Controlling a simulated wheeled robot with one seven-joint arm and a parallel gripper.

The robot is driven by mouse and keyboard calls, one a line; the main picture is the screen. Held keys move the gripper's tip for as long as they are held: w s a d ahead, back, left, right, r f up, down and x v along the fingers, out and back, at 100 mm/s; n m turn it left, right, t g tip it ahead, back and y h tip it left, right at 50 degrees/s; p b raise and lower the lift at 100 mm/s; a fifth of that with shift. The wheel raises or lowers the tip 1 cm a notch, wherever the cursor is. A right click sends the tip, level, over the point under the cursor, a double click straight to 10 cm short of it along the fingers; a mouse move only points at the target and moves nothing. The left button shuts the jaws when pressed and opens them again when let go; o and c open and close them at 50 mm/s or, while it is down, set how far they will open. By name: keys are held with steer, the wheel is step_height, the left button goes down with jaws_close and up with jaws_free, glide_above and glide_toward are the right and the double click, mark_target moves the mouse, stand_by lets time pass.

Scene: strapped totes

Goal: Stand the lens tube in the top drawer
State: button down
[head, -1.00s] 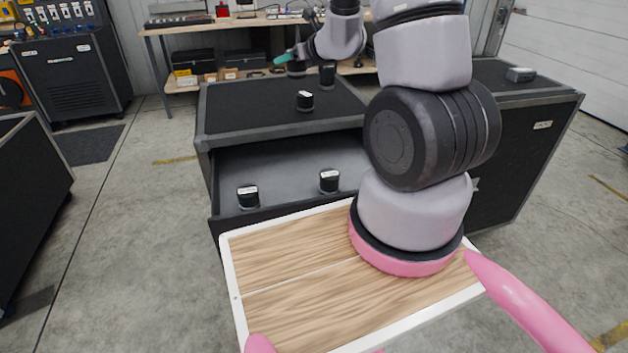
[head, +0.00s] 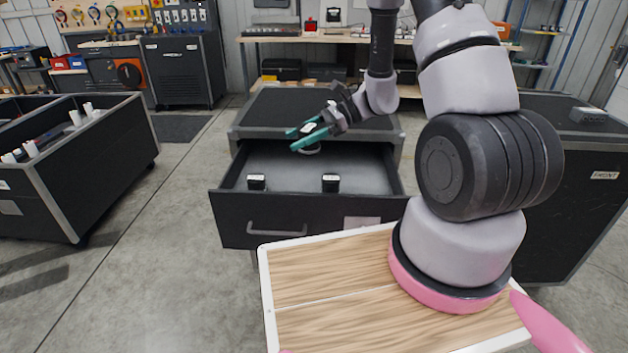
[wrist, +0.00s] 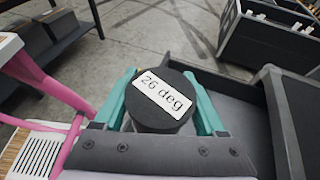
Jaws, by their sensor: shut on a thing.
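My gripper (head: 300,138), with teal fingers, is shut on a black lens tube (wrist: 160,100) with a white "26 deg" label on its top. In the head view the held tube (head: 309,128) is over the rear of the open top drawer (head: 278,229), roughly upright and partly covered by the fingers. I cannot tell whether its base touches the drawer floor. Two other short black tubes with white-marked tops stand in the drawer near its front, one at the left (head: 257,183) and one at the right (head: 331,184).
The dark cabinet top (head: 285,105) lies behind the drawer and looks clear where visible. My wooden tray (head: 330,285) is in front of the drawer. An open black tote (head: 95,170) with white items stands at left. A workbench (head: 290,39) is behind.

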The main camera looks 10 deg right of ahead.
steer(key=s+d+f+n+g+h, duration=0.2)
steer(key=s+n+g+h, duration=0.1)
steer(key=s+n+g, duration=0.3)
steer(key=s+d+f+n+g+h, duration=0.3)
steer(key=s+n+g, duration=0.2)
steer(key=s, duration=0.2)
steer(key=s+d+n+g+h, duration=0.2)
steer(key=s+d+n+h, duration=0.1)
steer(key=d+n+h, duration=0.55)
steer(key=w+d+n+t+h, duration=0.7)
steer(key=w+d+n+h, duration=0.2)
steer(key=d+n+h, duration=0.2)
steer(key=w+f+n+t, duration=0.1)
steer(key=w+f+t, duration=0.1)
steer(key=f, duration=0.1)
steer(key=w+f+n+t+h, duration=0.1)
steer(key=w+f+n+t, duration=0.1)
steer(key=w+f, duration=0.1)
steer(key=w+f+n+t, duration=0.2)
steer(key=w+f, duration=0.1)
steer(key=f, duration=0.1)
steer(key=shift+f+h, duration=0.25)
steer(key=shift+f, duration=2.35)
steer(key=shift+f, duration=0.1)
